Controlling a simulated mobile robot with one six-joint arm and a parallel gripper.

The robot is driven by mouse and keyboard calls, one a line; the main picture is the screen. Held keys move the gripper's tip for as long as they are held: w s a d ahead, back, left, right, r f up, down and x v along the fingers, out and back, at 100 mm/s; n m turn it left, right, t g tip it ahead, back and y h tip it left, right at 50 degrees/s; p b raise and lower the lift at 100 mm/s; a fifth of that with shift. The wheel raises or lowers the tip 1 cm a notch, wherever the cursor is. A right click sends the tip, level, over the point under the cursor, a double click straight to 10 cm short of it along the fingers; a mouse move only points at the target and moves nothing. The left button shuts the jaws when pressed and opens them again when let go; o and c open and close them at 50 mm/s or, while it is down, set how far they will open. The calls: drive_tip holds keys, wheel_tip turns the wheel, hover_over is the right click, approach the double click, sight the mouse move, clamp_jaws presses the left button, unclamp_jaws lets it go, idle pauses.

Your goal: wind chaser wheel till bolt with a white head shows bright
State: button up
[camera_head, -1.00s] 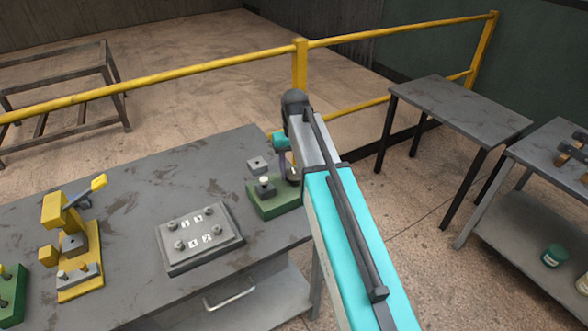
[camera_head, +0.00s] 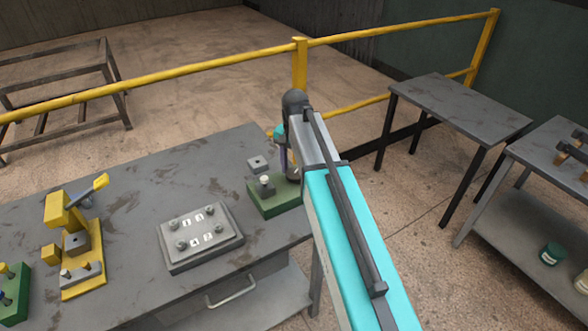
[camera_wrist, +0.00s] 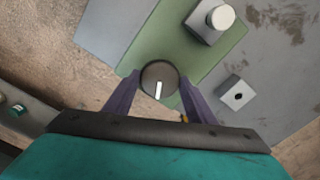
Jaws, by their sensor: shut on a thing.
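A round dark wheel (camera_wrist: 159,76) with a white line mark sits on the green base (camera_wrist: 190,50) in the wrist view. The mark points towards my gripper's palm. My gripper (camera_wrist: 158,82) is shut on the wheel, one purple finger on each side. A bolt with a white head (camera_wrist: 221,17) stands in a grey block on the same base; its head looks pale white, without a clear glow. In the head view the white-headed bolt (camera_head: 264,180) and green base (camera_head: 276,203) show beside my gripper (camera_head: 285,160), while my arm hides the wheel.
A small grey block with a hole (camera_head: 258,163) lies behind the base. A grey panel with numbered tags (camera_head: 200,258) and a yellow lever fixture (camera_head: 70,220) stand further left on the table. A yellow railing (camera_head: 300,65) runs behind the table.

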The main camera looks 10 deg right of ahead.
sight(295, 173)
drive_tip(key=shift+m, duration=0.3)
drive_tip(key=o, duration=1)
drive_tip(key=shift+o, duration=0.2)
drive_tip(key=shift+r, duration=0.15)
wheel_tip(295, 173, up, 14)
drive_tip(key=b, duration=0.3)
drive_tip(key=shift+f, duration=0.2)
drive_tip(key=shift+s+f, duration=0.1)
idle(0.3)
